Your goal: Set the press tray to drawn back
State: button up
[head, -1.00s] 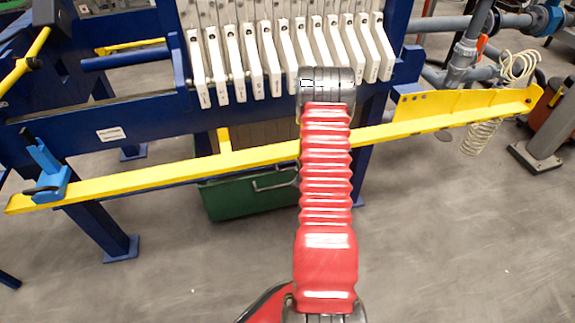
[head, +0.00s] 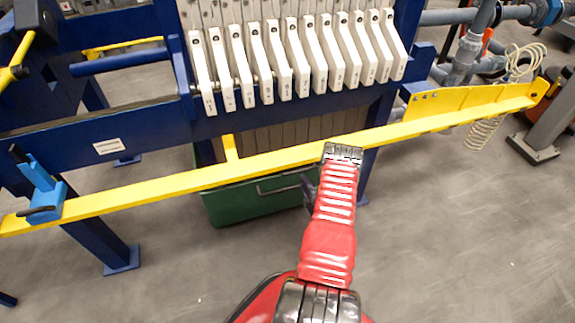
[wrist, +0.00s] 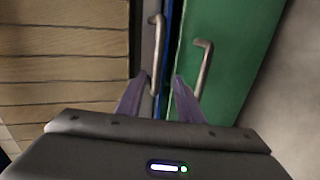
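In the wrist view, a grey panel, which looks like the press tray (wrist: 147,35), runs between pale slats and a green bin. It has a bent metal handle (wrist: 155,55). My gripper (wrist: 157,80) is open, its two dark purple fingers apart, with the lower part of this handle between them in the picture. I cannot tell whether they touch it. In the head view, my gripper (head: 309,190) is partly hidden by my red arm, in front of the bin and below the yellow bar. The tray is not clearly seen there.
The green bin (head: 225,208) stands under the press; its own handle (wrist: 203,65) is just right of my fingers in the wrist view. A long yellow bar (head: 150,195) crosses in front. Blue frame legs (head: 102,235) stand either side. Floor in front is clear.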

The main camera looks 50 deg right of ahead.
jog(key=shift+a+f+n+t, duration=0.15)
jog(key=shift+a+n+t, duration=0.05)
jog(key=shift+n+t, duration=0.1)
jog(key=shift+w, duration=0.2)
jog(key=x, duration=1.3)
jog(key=shift+w+d, duration=0.2)
jog(key=shift+d, duration=0.1)
jog(key=shift+c, duration=0.6)
grip_shut()
